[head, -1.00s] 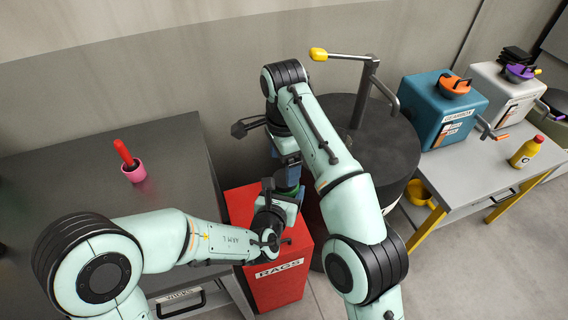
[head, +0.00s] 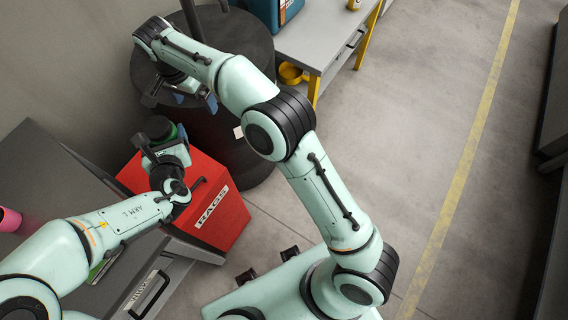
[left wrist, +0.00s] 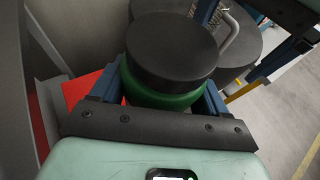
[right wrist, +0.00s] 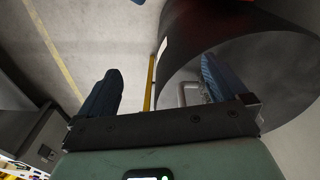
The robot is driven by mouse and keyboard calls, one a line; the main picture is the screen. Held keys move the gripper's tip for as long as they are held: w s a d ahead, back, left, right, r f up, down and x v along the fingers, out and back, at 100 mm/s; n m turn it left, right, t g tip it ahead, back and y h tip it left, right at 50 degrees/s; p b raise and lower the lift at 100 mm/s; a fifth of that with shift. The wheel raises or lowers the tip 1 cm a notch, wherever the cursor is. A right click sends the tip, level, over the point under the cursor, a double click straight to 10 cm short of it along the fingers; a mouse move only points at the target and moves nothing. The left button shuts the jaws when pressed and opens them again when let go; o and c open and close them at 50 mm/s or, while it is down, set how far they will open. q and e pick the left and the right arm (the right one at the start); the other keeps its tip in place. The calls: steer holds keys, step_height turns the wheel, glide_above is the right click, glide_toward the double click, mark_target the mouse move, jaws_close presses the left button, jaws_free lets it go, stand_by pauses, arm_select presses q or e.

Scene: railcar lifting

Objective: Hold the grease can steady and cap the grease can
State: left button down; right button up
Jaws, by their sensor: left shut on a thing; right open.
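The green grease can (left wrist: 165,99) is between the blue fingers of my left gripper (head: 160,146), which is shut on it. A round black cap (left wrist: 172,48) sits on top of the can and hides its opening. In the head view the can (head: 182,133) shows as a green rim beside the dark cap (head: 158,128), above the red bin. My right gripper (head: 195,102) is open and empty, apart from the can and close to the black drum. In the right wrist view nothing is between its fingers (right wrist: 160,88).
A red rags bin (head: 215,185) stands below the left gripper. The black drum (head: 255,140) is behind it. A grey bench (head: 50,165) with a pink cup (head: 9,219) is at left. A yellow-legged table (head: 305,45) is at the back. Floor at right is clear.

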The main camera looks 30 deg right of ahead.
arm_select(q)
steer(key=shift+d, duration=0.1)
arm_select(e)
steer(key=s+d+f+n+y, duration=0.15)
steer(key=d+f, duration=0.25)
steer(key=f, duration=0.5)
steer(key=s+d+f+n+g, duration=0.1)
steer(key=s+d+f, duration=0.25)
steer(key=f, duration=0.45)
steer(key=s+d+f+n, duration=0.15)
steer(key=d+f, duration=0.25)
steer(key=f, duration=0.5)
steer(key=s+f+n+y, duration=0.2)
steer(key=s+f, duration=0.7)
steer(key=s, duration=0.3)
steer(key=s+a+f+y, duration=0.1)
steer(key=s+f, duration=0.1)
steer(key=s, duration=1.5)
steer(key=shift+a+f, duration=0.15)
steer(key=shift+f, duration=0.05)
arm_select(q)
steer(key=shift+r, duration=0.1)
